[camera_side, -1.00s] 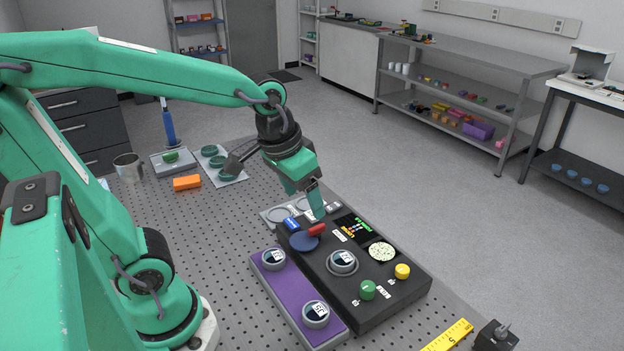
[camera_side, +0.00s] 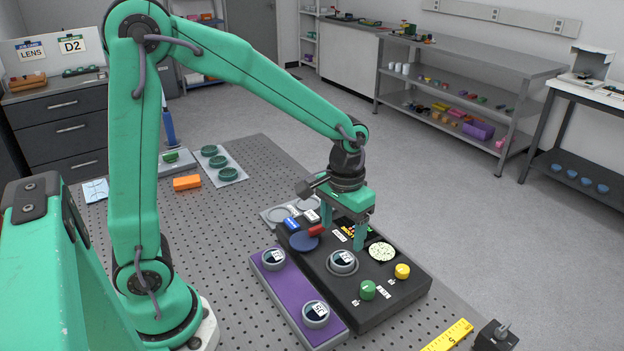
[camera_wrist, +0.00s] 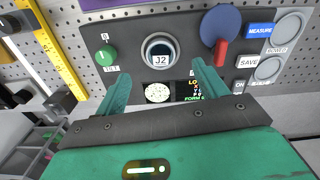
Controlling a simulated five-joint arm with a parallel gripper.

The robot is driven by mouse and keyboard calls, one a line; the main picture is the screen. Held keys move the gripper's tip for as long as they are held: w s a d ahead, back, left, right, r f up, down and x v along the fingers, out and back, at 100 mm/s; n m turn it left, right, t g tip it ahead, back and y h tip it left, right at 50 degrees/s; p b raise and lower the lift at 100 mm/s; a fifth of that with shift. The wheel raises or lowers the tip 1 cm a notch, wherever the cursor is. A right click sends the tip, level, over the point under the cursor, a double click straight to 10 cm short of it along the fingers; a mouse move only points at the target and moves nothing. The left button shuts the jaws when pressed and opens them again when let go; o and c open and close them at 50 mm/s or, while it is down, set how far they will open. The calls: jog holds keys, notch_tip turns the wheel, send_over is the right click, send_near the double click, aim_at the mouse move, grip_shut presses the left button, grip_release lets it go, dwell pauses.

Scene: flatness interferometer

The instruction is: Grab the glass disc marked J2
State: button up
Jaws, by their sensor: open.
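The glass disc marked J2 (camera_wrist: 160,60) sits in a round seat on the black instrument box (camera_wrist: 130,35), its label readable in the wrist view. In the side view the same disc (camera_side: 342,259) rests on the middle of the box (camera_side: 318,275). My gripper (camera_side: 342,236) is open and empty above the box, beside the disc. In the wrist view the fingers of my gripper (camera_wrist: 160,74) straddle the line to the disc, which shows clear between and beyond their tips. I cannot tell whether a finger touches the box.
A purple tray (camera_side: 284,300) beside the box holds two more labelled discs (camera_side: 273,257) (camera_side: 316,311). A green knob (camera_side: 368,290), a yellow knob (camera_side: 402,271) and a red lever (camera_side: 317,230) stand up from the box. A yellow ruler (camera_side: 447,336) lies at the front.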

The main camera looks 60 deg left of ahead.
aim_at(341, 259)
jog(key=shift+f, duration=0.1)
jog(key=shift+f, duration=1.2)
jog(key=shift+f, duration=0.1)
jog(key=shift+w+f, duration=0.1)
jog(key=shift+f, duration=2.4)
jog(key=c, duration=1.1)
jog(key=shift+r, duration=0.15)
